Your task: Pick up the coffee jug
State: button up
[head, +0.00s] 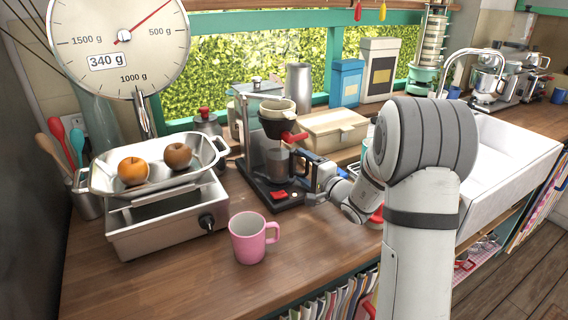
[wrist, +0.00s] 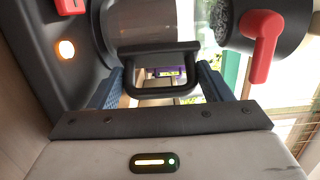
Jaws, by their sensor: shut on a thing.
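The coffee jug (head: 277,165) is a clear glass pot with a dark handle. It stands in the coffee maker (head: 262,180), below the dark filter holder. In the wrist view the jug (wrist: 140,27) fills the top middle, with its black loop handle (wrist: 160,91) towards me. My gripper (head: 301,163) is at the jug's right side, shut on its handle. In the wrist view the blue fingers of my gripper (wrist: 160,76) lie on both sides of the handle. Whether the jug's base touches the plate is hard to tell.
A pink mug (head: 248,238) stands in front of the coffee maker. A scale with a metal tray (head: 100,178) holding two round fruits is at the left. A cream box (head: 334,132) sits behind my gripper. Bare counter lies around the mug.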

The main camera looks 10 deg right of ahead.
jog(key=shift+c, duration=1.7)
jog(key=shift+r, duration=0.15)
